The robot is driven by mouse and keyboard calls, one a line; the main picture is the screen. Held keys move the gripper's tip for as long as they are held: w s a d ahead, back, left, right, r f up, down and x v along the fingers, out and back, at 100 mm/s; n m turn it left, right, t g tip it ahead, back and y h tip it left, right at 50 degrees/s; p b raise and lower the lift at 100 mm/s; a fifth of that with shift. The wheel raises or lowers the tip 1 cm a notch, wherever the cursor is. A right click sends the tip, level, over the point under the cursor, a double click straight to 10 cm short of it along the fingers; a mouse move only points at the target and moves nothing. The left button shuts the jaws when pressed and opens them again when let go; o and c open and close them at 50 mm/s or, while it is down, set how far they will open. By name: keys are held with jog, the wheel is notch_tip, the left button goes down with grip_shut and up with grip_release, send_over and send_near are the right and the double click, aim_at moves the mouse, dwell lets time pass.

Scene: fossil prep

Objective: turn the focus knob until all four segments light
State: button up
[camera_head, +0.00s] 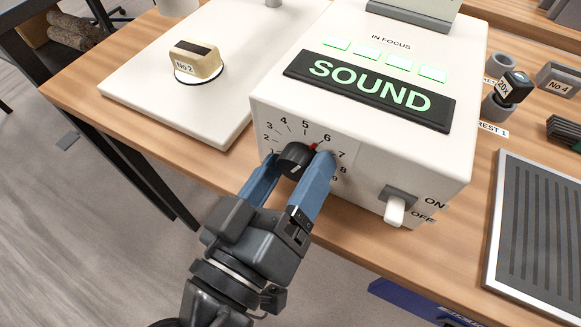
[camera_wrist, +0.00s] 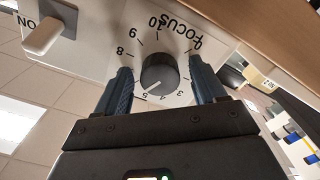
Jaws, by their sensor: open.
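The focus knob (camera_head: 294,159) is a black dial on the front of a white box (camera_head: 262,110). Its red mark points close to 6 in the head view. The knob (camera_wrist: 160,72) also shows in the wrist view, with a white line toward the lower left. Four segments (camera_head: 400,61) under "IN FOCUS" all glow green. The display (camera_head: 368,90) below them reads SOUND in green. My gripper (camera_head: 298,161) is open, with one blue finger on each side of the knob. In the wrist view (camera_wrist: 162,78) gaps show between knob and fingers.
A white ON/OFF switch (camera_head: 395,210) sits low on the box's front, right of the knob. A beige block labelled No 2 (camera_head: 196,62) stands on the white base at left. A 20x piece (camera_head: 513,86) and a grey ridged tray (camera_head: 498,235) are at right.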

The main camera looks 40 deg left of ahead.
jog(key=b+v, duration=0.1)
jog(key=v, duration=0.7)
jog(key=shift+w+a, duration=0.1)
dwell(2.0)
